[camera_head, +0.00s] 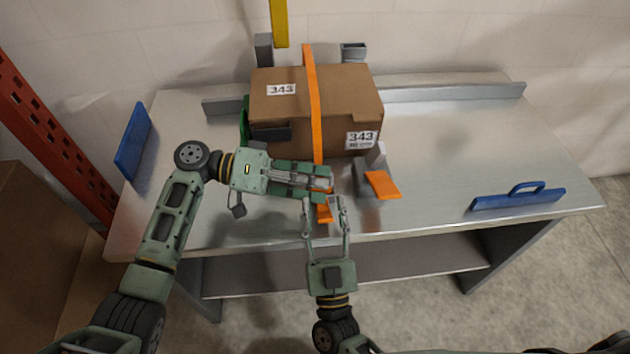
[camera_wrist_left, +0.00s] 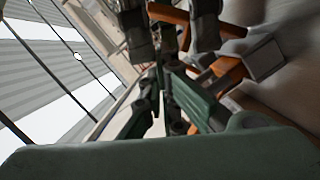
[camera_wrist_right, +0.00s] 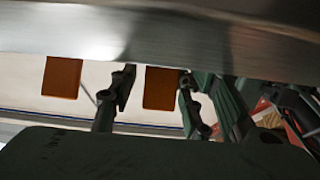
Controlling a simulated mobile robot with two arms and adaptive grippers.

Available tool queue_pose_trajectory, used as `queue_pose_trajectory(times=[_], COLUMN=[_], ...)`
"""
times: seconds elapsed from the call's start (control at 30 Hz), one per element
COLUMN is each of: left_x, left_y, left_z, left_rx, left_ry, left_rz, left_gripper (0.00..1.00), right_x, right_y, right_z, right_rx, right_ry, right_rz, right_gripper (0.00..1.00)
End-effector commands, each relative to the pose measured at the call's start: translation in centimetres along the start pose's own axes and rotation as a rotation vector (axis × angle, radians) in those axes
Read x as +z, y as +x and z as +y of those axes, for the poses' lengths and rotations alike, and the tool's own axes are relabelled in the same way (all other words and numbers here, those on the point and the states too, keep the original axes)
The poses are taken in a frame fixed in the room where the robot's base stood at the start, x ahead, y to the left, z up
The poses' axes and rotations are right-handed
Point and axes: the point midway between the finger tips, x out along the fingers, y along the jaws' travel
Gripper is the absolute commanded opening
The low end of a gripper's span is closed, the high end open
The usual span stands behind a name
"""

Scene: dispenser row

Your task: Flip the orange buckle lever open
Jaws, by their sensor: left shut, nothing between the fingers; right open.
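An orange strap (camera_head: 315,105) runs over a cardboard box (camera_head: 278,107) and down its front. At its lower end an orange lever (camera_head: 324,214) shows partly, behind my grippers; its buckle is mostly hidden. My left gripper (camera_head: 328,184) is shut and empty, reaching in from the left across the box's front, just above the lever. My right gripper (camera_head: 323,203) is open, with its fingers on either side of the lever. In the right wrist view an orange plate (camera_wrist_right: 162,88) shows between the right fingers. I cannot tell whether either gripper touches the lever.
A second orange flap (camera_head: 382,185) slopes from a grey bracket (camera_head: 362,177) to the right. Blue handled plates stand at the left (camera_head: 133,140) and right (camera_head: 518,198) of the metal table (camera_head: 440,150). The table's right half is mostly clear. My two grippers are very close together.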

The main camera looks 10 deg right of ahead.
Motion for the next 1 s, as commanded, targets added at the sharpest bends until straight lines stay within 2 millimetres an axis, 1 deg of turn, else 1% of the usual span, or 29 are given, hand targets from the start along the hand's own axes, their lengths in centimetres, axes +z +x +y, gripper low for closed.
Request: queue_pose_trajectory(times=[0.17,0.4,0.5,0.6,0.77,0.87,0.97,1.0], left_x=[-0.1,-0.1,-0.1,-0.1,-0.1,-0.1,-0.1,-0.1], left_y=[0.0,0.0,0.0,0.0,0.0,0.0,0.0,0.0], left_z=[0.0,0.0,0.0,0.0,0.0,0.0,0.0,0.0], left_rx=[0.000,0.000,0.000,0.000,0.000,0.000,0.000,0.000], left_ry=[0.001,0.001,0.001,0.001,0.001,0.001,0.001,0.001], left_rz=[0.001,0.002,0.002,0.002,0.002,0.002,0.002,0.002], left_gripper=[0.00,0.00,0.00,0.00,0.00,0.00,0.00,0.00], right_x=[0.1,0.1,0.1,0.1,0.5,2.4,6.5,8.7], right_y=[-2.5,-7.6,-9.4,-10.7,-11.8,-12.5,-13.9,-14.8], right_z=[-0.1,-0.1,-0.1,0.0,-0.1,-0.4,-1.0,-1.1], right_rx=[-0.002,-0.002,-0.002,0.000,-0.010,-0.053,-0.136,-0.175], right_ry=[0.000,-0.001,-0.001,-0.001,-0.001,-0.009,-0.019,-0.025], right_rz=[-0.006,-0.006,-0.005,-0.004,-0.013,-0.069,-0.192,-0.261], right_gripper=[0.44,0.44,0.44,0.44,0.44,0.44,0.44,0.44])
